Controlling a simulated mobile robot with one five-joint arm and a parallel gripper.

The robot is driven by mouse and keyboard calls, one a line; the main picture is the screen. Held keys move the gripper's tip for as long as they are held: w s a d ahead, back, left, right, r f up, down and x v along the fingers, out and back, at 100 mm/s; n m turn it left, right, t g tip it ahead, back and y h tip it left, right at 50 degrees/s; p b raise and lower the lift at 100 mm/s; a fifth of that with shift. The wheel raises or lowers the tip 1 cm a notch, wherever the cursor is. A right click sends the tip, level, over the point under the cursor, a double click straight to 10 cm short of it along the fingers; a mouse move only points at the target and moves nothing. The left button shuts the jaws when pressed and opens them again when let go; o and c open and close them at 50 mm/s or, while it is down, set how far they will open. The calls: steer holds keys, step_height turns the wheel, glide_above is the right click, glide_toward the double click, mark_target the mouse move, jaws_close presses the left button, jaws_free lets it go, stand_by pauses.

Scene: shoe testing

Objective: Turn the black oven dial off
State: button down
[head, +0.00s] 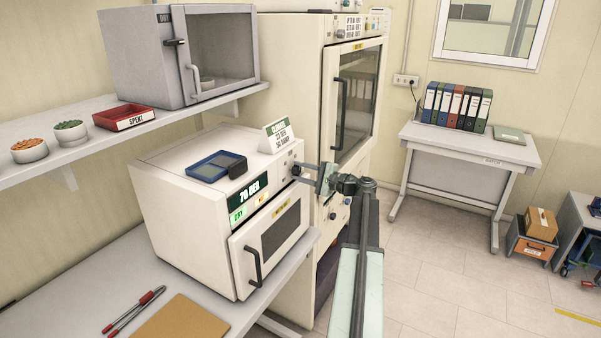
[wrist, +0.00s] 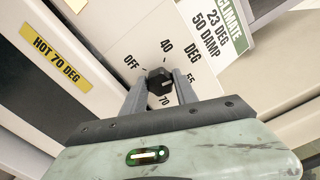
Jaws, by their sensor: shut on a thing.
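The black oven dial (wrist: 157,79) is on the oven's pale front panel, with OFF, 40, 55 and 70 printed around it. A pale mark shows on the dial's lower right side, away from OFF; its exact setting is hard to read. My gripper (wrist: 158,86) is shut on the dial, one finger on each side. In the head view the dial (head: 296,170) is small at the oven's upper right front, with my gripper (head: 308,172) reaching it from the right.
A blue tray (head: 205,166) with a dark block and a climate card (head: 276,136) stand on the oven top. A tall cabinet (head: 290,70) is close behind the dial.

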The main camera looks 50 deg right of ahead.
steer(key=n, duration=0.7)
steer(key=shift+f, duration=0.1)
steer(key=n, duration=0.6)
steer(key=shift+n, duration=0.4)
steer(key=n, duration=0.6)
steer(key=shift+f, duration=0.1)
steer(key=n, duration=0.6)
steer(key=shift+n, duration=0.4)
steer(key=c, duration=0.9)
jaws_free()
steer(key=shift+c, duration=0.2)
